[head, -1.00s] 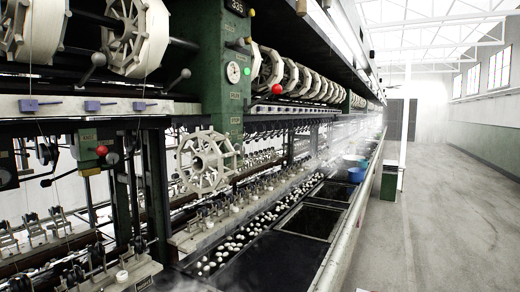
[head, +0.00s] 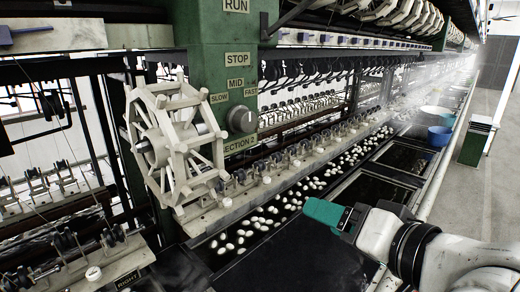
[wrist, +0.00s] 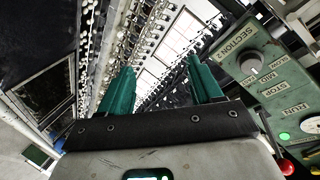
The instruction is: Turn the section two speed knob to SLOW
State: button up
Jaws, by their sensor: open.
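The section two speed knob (head: 241,120) is a round grey knob on the green post (head: 205,60), above a SECTION 2 label. SLOW, MID and FAST labels arc over it, with SLOW on the left. I cannot tell surely which label it points at. It also shows at the upper right of the wrist view (wrist: 249,62), beside the SECTION 2 lettering. My gripper (head: 322,213) has teal fingers and is over the basins, right of and below the knob, apart from it. In the wrist view my gripper (wrist: 160,68) is open, with nothing between its fingers.
A pale reel wheel (head: 175,145) stands just left of the knob and juts forward. Below runs a trough of white cocoons (head: 262,218) beside dark basins (head: 400,155). A blue bowl (head: 439,136) is farther back. The wrist view shows a red knob (wrist: 287,167) at lower right.

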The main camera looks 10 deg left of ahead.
aim_at(249, 123)
jog(key=s+a+r+t+y, duration=0.1)
jog(key=a+r+y, duration=0.35)
jog(key=r, duration=0.75)
jog(key=p+x, duration=0.2)
jog(key=x, duration=0.8)
jog(key=shift+w+a+p, duration=0.1)
jog(key=shift+a+p, duration=0.2)
jog(key=shift+p, duration=0.1)
jog(key=shift+h, duration=0.25)
jog(key=c, duration=1.1)
